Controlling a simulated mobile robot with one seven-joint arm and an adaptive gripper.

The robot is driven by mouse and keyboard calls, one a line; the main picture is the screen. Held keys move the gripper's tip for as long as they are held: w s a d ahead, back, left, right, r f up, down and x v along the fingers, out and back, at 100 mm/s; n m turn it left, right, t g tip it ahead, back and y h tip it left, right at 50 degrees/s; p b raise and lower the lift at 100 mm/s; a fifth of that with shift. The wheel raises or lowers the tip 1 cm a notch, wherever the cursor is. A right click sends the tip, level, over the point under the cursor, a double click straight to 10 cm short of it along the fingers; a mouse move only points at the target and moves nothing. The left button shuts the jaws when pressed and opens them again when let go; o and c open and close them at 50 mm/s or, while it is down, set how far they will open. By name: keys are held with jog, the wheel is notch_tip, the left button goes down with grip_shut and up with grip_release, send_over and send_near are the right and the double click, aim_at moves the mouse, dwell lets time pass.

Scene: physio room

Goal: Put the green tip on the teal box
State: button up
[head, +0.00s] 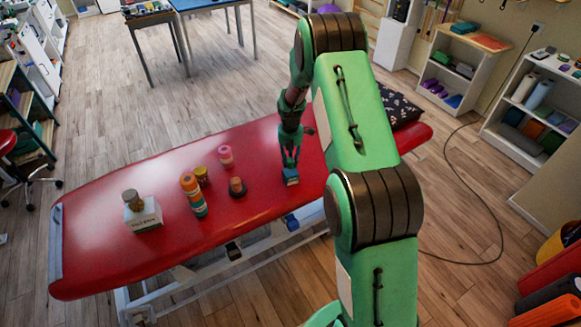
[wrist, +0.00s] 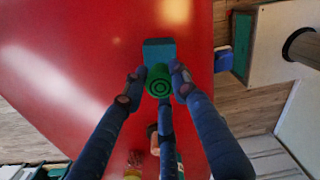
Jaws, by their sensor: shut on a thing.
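The green tip (wrist: 159,81), a round piece with ringed end, sits between the fingertips of my gripper (wrist: 158,78) in the wrist view. My gripper is shut on it. The teal box (wrist: 159,48) lies on the red couch just beyond the tip, which covers its near part in the wrist view. In the head view my gripper (head: 290,157) points down over the teal box (head: 291,180), and the tip is hard to make out between the fingers. I cannot tell whether tip and box touch.
The red treatment couch (head: 100,242) holds a white box (head: 146,219) with a brown jar (head: 131,199) on it. An orange and green bottle (head: 192,194), a yellowish jar (head: 202,177), a pink jar (head: 226,156) and a dark-based brown piece (head: 237,188) stand left of my gripper.

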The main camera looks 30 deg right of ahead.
aim_at(291, 172)
jog(key=shift+f, duration=0.1)
jog(key=shift+f+b, duration=0.35)
jog(key=shift+f, duration=1.25)
jog(key=shift+f, duration=0.2)
jog(key=o, duration=0.9)
jog(key=shift+o, duration=0.2)
jog(key=shift+r, duration=0.15)
notch_tip(291, 172, up, 12)
jog(key=shift+r+p, duration=0.1)
jog(key=shift+p, duration=0.8)
jog(key=shift+a, duration=0.1)
